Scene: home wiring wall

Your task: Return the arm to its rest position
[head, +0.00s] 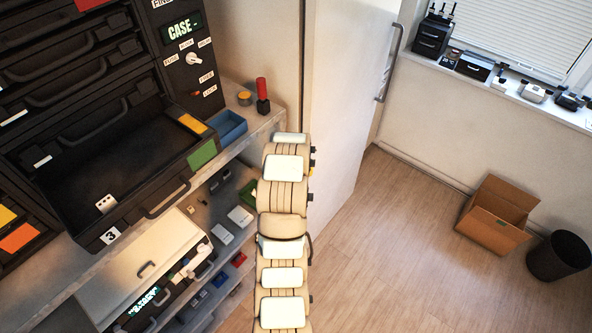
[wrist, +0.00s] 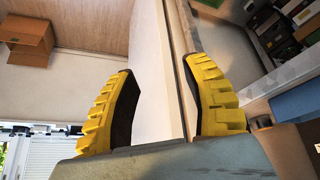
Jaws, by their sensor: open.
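My arm stretches up the middle of the head view, made of beige segments with white pads. Its end is turned away there, and the fingers are hidden. In the wrist view my gripper (wrist: 160,105) shows two yellow, ribbed fingers with dark inner pads. They stand wide apart with nothing held between them. Behind the gap is the edge of a pale upright panel, apart from the fingers as far as I can tell.
An open black drawer (head: 110,165) marked 3 juts out left of my arm, with a small white part inside. A blue tray (head: 226,128) and a red-topped item (head: 262,95) stand on the shelf. A cardboard box (head: 497,215) and a black bin (head: 559,256) stand right; the floor between is clear.

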